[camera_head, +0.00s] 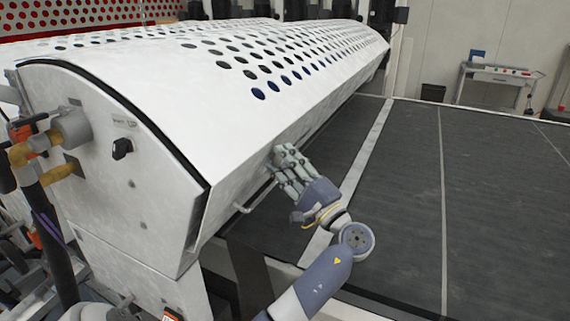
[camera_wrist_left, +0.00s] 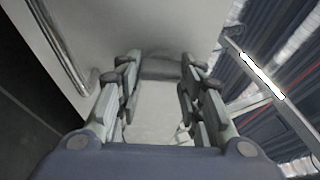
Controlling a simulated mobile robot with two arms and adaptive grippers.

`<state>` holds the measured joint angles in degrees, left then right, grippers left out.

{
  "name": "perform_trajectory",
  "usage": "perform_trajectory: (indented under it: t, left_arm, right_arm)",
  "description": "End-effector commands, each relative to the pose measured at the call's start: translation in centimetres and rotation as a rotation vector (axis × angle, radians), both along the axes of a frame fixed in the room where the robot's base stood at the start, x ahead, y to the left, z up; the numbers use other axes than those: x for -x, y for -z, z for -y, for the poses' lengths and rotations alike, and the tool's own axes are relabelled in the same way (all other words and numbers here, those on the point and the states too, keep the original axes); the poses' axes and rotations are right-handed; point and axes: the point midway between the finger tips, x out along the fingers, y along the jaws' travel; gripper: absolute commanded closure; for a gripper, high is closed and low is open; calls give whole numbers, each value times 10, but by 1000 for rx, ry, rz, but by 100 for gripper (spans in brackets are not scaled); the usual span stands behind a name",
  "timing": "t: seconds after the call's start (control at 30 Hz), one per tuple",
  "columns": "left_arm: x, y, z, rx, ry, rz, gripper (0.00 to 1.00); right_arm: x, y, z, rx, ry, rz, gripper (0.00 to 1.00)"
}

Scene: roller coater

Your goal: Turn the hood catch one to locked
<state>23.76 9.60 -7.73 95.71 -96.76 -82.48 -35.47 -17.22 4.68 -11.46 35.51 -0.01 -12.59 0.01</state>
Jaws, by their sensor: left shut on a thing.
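The white perforated hood (camera_head: 230,120) covers the roller coater, and its lower front edge faces the dark belt. My left gripper (camera_head: 282,153) is at that front face, with its fingers against it. In the left wrist view my left gripper (camera_wrist_left: 158,75) has its two fingers on either side of a grey catch-like piece (camera_wrist_left: 160,68) on the pale hood surface. The gripper is shut on this piece, taken to be hood catch one. Its locked or unlocked position cannot be told, as the fingers hide most of it in the head view. My right gripper is not in view.
A bar handle (camera_head: 246,207) is on the hood front, left of the gripper. A black knob (camera_head: 122,148) sits on the end panel. The dark belt (camera_head: 480,190) to the right is clear. A bench (camera_head: 500,75) stands far back.

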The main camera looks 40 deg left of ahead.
Motion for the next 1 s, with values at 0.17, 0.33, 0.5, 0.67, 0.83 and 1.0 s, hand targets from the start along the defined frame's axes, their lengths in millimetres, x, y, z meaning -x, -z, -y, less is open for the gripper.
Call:
perform_trajectory:
  t: [0.17,0.33,0.5,0.67,0.83,1.0]
  left_arm:
    - [0,0,0,1,-1,1,45]
    - [0,0,0,1,0,0,45]
    - [0,1,2,1,1,0,45]
    - [2,9,20,3,3,-3,45]
    - [6,22,54,4,3,-3,45]
    - [10,34,85,3,2,-1,45]
  right_arm:
    - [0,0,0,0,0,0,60]
    - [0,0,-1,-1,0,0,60]
    - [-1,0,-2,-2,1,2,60]
    - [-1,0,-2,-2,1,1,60]
    - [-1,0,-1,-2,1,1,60]
    - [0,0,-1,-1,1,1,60]
